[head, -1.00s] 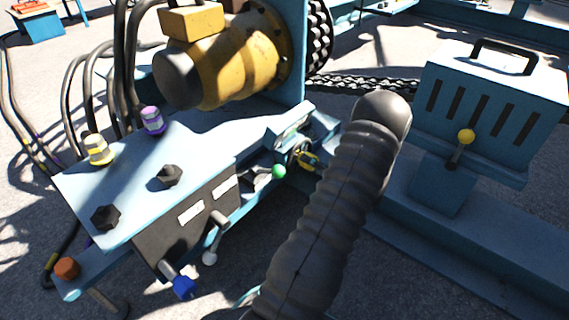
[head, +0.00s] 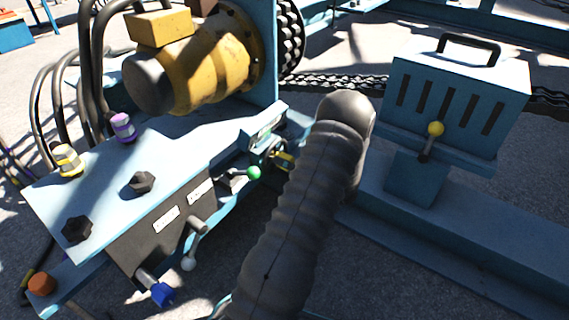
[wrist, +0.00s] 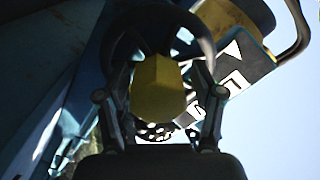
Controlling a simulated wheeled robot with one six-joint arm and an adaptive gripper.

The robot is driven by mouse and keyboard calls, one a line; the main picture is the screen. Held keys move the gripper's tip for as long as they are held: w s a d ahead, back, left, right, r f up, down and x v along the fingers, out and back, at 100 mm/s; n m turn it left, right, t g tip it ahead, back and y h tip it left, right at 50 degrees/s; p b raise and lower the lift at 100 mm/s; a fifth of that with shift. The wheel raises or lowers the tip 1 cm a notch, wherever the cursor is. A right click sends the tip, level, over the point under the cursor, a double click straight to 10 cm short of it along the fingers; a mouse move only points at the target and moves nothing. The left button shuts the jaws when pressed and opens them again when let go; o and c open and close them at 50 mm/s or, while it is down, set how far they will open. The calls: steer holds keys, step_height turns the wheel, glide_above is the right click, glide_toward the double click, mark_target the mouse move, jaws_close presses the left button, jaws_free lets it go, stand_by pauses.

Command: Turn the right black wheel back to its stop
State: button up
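Two black knob-like wheels sit on the blue control bench in the head view. The right black wheel (head: 138,183) is up and right of the left black wheel (head: 77,229). Nothing touches either of them there. My dark ribbed arm fills the middle of the head view, and my gripper is hidden there. In the wrist view my gripper (wrist: 162,97) has its two fingers apart, one on each side of a yellow block (wrist: 157,85). A dark curved rim (wrist: 206,38) arches over the block. I cannot tell whether the fingers touch anything.
Levers with a green ball (head: 253,173) and a blue end (head: 162,294) stick out of the bench front. A yellow motor (head: 190,78) with hoses stands behind. A slotted blue box (head: 455,105) with a yellow-knobbed lever (head: 436,129) stands at right.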

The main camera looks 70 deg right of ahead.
steer(key=shift+s+d, duration=0.15)
steer(key=shift+s, duration=0.05)
steer(key=shift+s, duration=0.2)
steer(key=v, duration=1.1)
steer(key=shift+s+a, duration=0.2)
steer(key=shift+w, duration=0.1)
